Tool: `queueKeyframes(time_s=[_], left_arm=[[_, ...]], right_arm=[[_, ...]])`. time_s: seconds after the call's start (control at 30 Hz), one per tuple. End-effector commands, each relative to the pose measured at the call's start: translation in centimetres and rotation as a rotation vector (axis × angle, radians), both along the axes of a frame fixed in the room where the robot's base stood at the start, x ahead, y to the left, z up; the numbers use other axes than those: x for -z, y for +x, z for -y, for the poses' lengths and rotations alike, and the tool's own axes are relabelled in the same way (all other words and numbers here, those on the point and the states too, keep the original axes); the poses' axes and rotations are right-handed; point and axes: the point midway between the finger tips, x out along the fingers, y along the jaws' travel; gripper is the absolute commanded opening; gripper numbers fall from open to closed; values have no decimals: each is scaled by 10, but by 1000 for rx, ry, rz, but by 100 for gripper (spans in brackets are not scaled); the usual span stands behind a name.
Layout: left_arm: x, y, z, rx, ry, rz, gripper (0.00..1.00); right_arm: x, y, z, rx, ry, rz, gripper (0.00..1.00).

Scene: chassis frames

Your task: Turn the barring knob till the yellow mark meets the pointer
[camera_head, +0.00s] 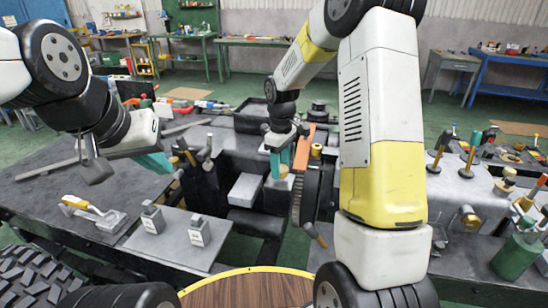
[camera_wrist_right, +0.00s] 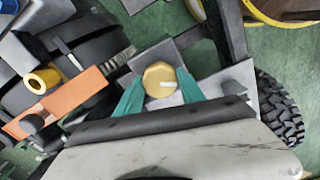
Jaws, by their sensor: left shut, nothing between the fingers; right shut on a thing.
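The barring knob (camera_wrist_right: 158,74) is a brass, many-sided knob in the right wrist view. A pale mark (camera_wrist_right: 168,84) on its face runs from near the middle toward the right. My right gripper (camera_wrist_right: 161,92) is shut on the knob, with a teal finger on each side. In the head view this gripper (camera_head: 280,164) points down onto the knob at the middle of the bench. I cannot make out the pointer with certainty. My left gripper (camera_head: 162,164) is shut and empty, over the left part of the bench, apart from the knob.
An orange bar (camera_head: 304,146) and a dark wheel (camera_head: 307,194) stand just right of the knob. Two small grey blocks (camera_head: 152,218) sit on a plate at front left, near a yellow-handled tool (camera_head: 92,208). A green can (camera_head: 517,256) stands at right.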

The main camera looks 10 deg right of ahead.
Motion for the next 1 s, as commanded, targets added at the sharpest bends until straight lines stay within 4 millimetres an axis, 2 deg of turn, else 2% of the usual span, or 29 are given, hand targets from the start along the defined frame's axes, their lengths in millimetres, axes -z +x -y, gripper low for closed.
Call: queueKeyframes(time_s=[0.7,1.0], left_arm=[[0,0,0,0,0,0,0],[0,0,0,0,0,0,0]], right_arm=[[-1,1,-1,674,0,2,5],[-1,1,-1,898,1,3,5]])
